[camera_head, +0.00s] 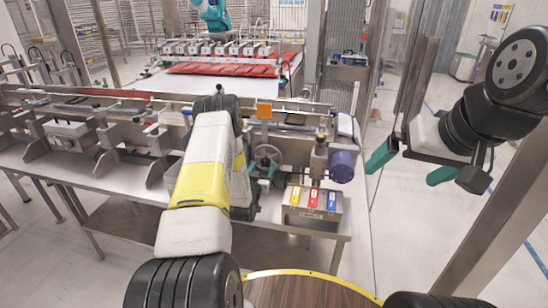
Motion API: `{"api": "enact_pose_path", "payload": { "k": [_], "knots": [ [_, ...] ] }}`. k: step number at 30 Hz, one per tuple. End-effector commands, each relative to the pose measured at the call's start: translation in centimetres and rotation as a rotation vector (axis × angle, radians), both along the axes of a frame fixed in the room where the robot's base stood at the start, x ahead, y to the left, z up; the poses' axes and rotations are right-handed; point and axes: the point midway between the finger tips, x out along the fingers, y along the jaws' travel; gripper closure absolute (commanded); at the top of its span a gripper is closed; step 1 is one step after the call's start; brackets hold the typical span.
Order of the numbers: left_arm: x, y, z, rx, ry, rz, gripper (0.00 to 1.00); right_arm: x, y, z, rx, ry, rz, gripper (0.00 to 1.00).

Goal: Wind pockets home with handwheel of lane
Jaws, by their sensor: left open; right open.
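The handwheel (267,154) is a grey spoked wheel on the front of the steel lane (75,98), just right of my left forearm. My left gripper (262,178) is open at the wheel's lower side. It is mostly hidden behind my own arm, with a bit of teal finger showing. I cannot tell whether it touches the wheel. My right gripper (411,166) is open and empty, with teal fingers spread, in the air to the right of the lane. I cannot pick out the pockets clearly along the lane.
A box with yellow, red and blue labels (312,203) stands on the bench right of the wheel. A purple-ended motor (342,165) sits above it. An orange tag (264,110) is above the wheel. Red packs (225,68) lie behind. Open floor is at right.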

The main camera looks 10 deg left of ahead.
Motion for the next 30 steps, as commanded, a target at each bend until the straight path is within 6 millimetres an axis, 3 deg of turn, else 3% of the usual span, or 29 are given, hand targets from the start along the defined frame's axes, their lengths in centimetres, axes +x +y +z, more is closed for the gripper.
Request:
{"api": "enact_pose_path", "payload": {
  "k": [3,9,21,26,30],
  "knots": [
    [-2.1,0.1,-0.1,-0.001,0.003,0.000,0.39,0.0,0.0,0.0,0.000,0.000,0.000,0.00],
    [-4.1,0.2,-0.1,-0.001,0.001,0.001,0.39,0.0,0.0,0.0,0.000,0.000,0.000,0.00],
    [-4.1,0.2,0.4,0.000,0.004,0.000,0.39,0.0,0.0,0.0,0.000,0.000,0.000,0.00],
    [-2.4,0.1,3.8,0.014,0.053,-0.005,0.39,0.0,0.0,0.0,0.000,0.000,0.000,0.00],
    [-1.0,0.0,9.2,0.028,0.147,-0.006,0.39,0.0,0.0,0.0,0.000,0.000,0.000,0.00]
  ]
}}
